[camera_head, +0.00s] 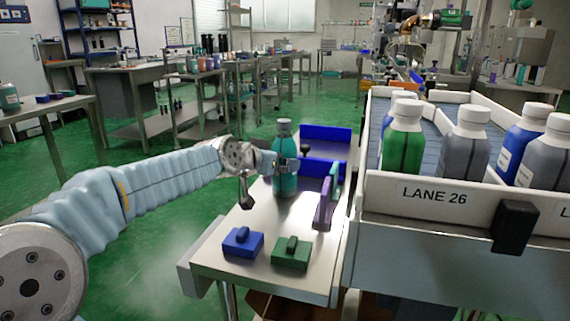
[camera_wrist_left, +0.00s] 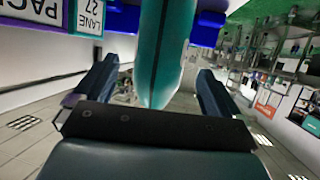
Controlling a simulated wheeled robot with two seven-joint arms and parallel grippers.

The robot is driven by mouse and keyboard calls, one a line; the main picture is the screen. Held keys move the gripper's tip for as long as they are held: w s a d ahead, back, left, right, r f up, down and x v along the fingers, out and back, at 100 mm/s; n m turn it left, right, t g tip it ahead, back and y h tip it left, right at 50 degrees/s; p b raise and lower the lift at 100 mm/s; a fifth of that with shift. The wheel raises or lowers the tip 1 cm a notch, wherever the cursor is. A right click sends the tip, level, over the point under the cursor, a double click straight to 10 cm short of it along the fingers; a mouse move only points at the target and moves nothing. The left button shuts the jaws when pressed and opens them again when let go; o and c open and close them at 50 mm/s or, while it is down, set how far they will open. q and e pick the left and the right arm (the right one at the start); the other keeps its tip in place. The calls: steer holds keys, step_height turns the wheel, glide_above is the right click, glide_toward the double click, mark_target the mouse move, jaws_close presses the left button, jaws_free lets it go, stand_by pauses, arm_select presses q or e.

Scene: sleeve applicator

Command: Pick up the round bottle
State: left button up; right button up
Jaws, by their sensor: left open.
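A teal round bottle (camera_head: 284,180) with a grey cap stands upright on the small metal table (camera_head: 222,262) in the head view. My right gripper is not in view.
A blue block (camera_head: 243,242) and a green block (camera_head: 291,252), both with handles, lie at the table's front. A purple upright piece (camera_head: 323,204) and blue bins (camera_head: 326,138) are beside and behind the bottle. The LANE 26 rack (camera_head: 400,194) with several bottles stands at right.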

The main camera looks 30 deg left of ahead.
arm_select(q)
steer(key=p+x, duration=0.1)
steer(key=x, duration=0.5)
steer(key=shift+s+f, duration=0.15)
steer(key=shift+f, duration=0.05)
steer(key=shift+r, duration=0.1)
steer(key=c, duration=1.5)
